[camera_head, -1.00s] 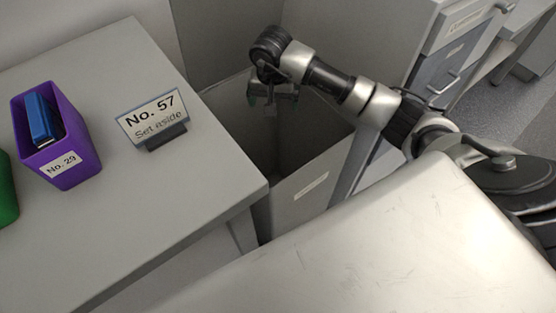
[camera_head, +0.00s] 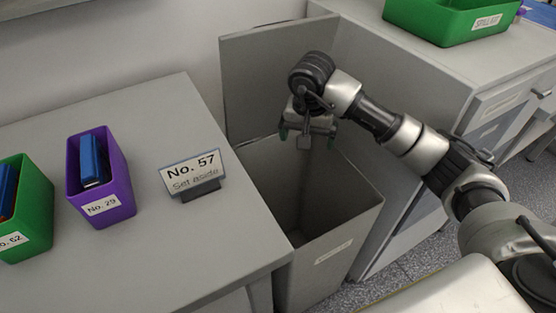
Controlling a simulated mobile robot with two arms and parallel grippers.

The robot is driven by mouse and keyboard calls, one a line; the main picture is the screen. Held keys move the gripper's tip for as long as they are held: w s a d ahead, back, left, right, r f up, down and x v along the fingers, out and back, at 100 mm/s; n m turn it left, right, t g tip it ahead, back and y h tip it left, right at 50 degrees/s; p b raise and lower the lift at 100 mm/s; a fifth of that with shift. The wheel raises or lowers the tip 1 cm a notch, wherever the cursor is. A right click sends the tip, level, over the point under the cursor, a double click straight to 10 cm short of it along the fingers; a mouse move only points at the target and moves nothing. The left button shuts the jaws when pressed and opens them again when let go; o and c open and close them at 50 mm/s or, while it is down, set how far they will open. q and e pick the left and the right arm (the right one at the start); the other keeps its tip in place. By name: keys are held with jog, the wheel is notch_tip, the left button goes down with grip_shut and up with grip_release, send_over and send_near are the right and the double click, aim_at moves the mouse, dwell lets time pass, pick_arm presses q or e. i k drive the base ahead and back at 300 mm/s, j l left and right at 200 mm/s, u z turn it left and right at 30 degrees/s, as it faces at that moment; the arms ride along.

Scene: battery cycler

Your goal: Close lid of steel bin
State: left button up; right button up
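The grey steel bin (camera_head: 335,247) stands on the floor between the table and the cabinet. Its top is open and the inside looks dark and empty as far as it shows. Its lid (camera_head: 250,85) stands upright at the back of the bin, tilted open against the wall side. My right gripper (camera_head: 308,138) hangs over the far part of the bin opening, in front of the lid. Its green-tipped fingers are spread apart, with no held object visible. Whether it touches the lid cannot be told. My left gripper is out of view.
A grey table (camera_head: 130,265) at left holds a purple bin (camera_head: 112,212), a green bin (camera_head: 30,235) and a "No. 57 Set aside" sign (camera_head: 190,173). A cabinet (camera_head: 400,90) with a green spill kit tray (camera_head: 455,22) stands close on the right.

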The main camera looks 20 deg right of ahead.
aim_at(256, 64)
jog(key=k+l, duration=0.1)
jog(key=k, duration=0.4)
jog(key=k+l, duration=0.1)
jog(key=k, duration=0.4)
